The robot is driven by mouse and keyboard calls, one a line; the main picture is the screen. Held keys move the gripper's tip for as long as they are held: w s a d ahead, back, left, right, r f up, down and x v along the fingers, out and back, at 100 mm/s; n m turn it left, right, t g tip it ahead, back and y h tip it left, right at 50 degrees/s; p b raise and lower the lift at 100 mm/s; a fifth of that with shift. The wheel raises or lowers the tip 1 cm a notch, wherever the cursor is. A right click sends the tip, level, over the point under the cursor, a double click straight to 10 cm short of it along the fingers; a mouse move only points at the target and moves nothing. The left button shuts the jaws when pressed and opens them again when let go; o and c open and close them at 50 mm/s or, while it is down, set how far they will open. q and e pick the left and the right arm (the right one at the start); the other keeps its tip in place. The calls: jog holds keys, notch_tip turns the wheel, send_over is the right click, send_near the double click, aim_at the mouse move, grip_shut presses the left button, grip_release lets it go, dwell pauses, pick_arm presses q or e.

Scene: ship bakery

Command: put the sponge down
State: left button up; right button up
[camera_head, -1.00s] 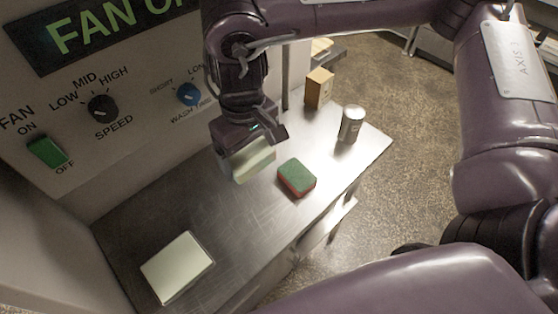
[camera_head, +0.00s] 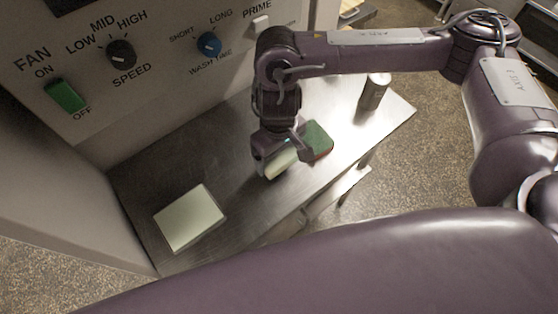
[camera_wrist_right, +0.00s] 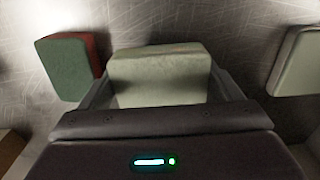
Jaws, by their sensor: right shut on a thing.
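My right gripper (camera_head: 282,163) is shut on a pale green sponge (camera_head: 280,164), a plain block. The pale sponge (camera_wrist_right: 160,76) also shows between the fingers in the right wrist view. It is low over the steel table (camera_head: 250,212); I cannot tell whether it touches the top. A green-topped block with a red lower layer (camera_head: 318,138) lies on the table just beyond the gripper, partly hidden by it. It also shows at the left of the wrist view (camera_wrist_right: 66,70). My left gripper is not in view.
A pale flat slab (camera_head: 188,218) lies on the table at the left. A metal can (camera_head: 374,92) stands near the far right corner. A panel with knobs (camera_head: 121,54) and a green switch (camera_head: 66,96) rises behind. The table between slab and gripper is clear.

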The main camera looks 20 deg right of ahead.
aim_at(279, 162)
notch_tip(279, 162, down, 4)
jog(key=shift+s+r+b, duration=0.1)
jog(key=shift+r+b, duration=0.15)
jog(key=shift+b, duration=0.15)
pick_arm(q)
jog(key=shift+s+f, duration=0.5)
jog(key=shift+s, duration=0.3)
pick_arm(e)
jog(key=shift+f, duration=0.2)
jog(key=shift+f, duration=0.1)
jog(key=o, duration=0.8)
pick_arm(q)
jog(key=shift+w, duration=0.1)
